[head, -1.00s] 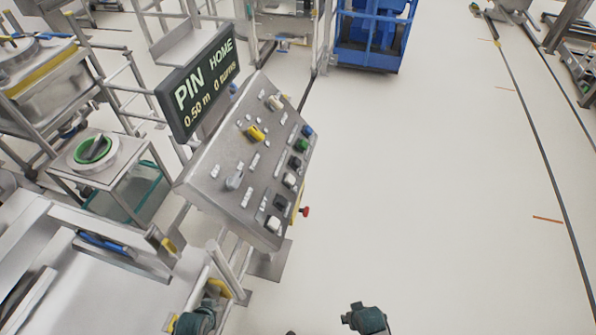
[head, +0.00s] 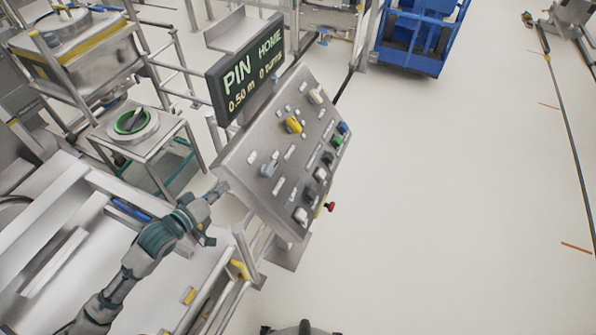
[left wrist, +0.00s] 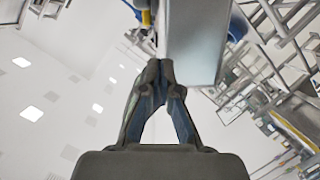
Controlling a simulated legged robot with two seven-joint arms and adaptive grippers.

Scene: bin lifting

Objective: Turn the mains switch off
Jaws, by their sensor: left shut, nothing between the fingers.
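The sloped grey control panel (head: 272,165) stands left of centre in the head view. It carries a white knob (head: 316,96), a yellow knob (head: 293,125), a grey knob (head: 268,168) and a column of coloured buttons. I cannot read which control is the mains switch. A red button (head: 330,206) sticks out from the panel's right side. My left gripper (head: 217,188) is at the panel's lower left edge, apart from the knobs; I cannot tell if it touches the edge. In the left wrist view the gripper (left wrist: 158,68) is shut and empty, close to a grey metal surface (left wrist: 192,40).
A display (head: 252,70) reading "PIN HOME, 0.50 m, 0 turns" stands above the panel. A small stand with a green-ringed round part (head: 131,122) and metal frames crowd the left. A blue cart (head: 415,35) stands at the back. The floor right of the panel is clear.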

